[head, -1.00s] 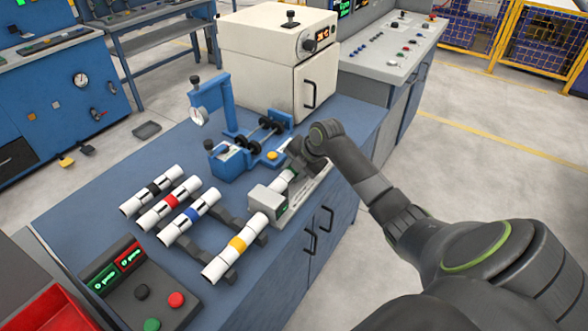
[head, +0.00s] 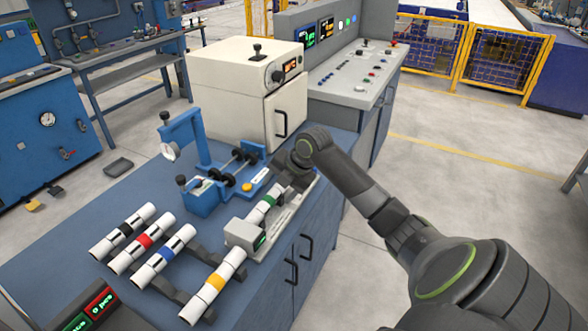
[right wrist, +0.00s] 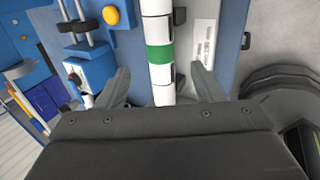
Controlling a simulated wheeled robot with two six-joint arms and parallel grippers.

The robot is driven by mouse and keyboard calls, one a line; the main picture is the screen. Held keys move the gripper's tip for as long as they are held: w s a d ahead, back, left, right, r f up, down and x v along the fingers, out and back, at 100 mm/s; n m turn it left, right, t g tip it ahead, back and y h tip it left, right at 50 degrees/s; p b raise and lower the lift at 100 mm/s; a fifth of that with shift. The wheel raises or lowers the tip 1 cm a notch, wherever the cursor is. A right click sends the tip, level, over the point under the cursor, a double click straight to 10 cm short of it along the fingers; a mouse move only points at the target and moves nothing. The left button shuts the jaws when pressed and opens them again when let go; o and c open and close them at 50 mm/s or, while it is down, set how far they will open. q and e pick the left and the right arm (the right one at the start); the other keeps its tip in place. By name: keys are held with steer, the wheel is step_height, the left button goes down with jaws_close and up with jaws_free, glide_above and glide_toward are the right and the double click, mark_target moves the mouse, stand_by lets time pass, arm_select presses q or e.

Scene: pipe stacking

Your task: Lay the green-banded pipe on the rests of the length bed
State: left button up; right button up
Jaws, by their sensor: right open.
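The green-banded pipe (head: 263,208) is white with a green band and lies along the length bed (head: 287,222), a pale grey strip at the bench's right edge. Its near end meets a grey box with a small green display (head: 246,235). Whether it sits fully on the rests is hidden. My right gripper (head: 284,180) is at the pipe's far end. In the right wrist view, the open fingers (right wrist: 160,84) stand on either side of the pipe (right wrist: 159,30), with gaps at both sides. My left gripper is out of view.
A yellow-banded pipe (head: 215,280) lies in line in front of the grey box. Black-, red- and blue-banded pipes (head: 165,257) lie on a rack to the left. A blue roller fixture (head: 205,195) and a cream oven (head: 245,85) stand close to my right gripper.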

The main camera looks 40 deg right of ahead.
steer(key=v, duration=1)
steer(key=shift+b, duration=0.3)
steer(key=shift+r, duration=0.1)
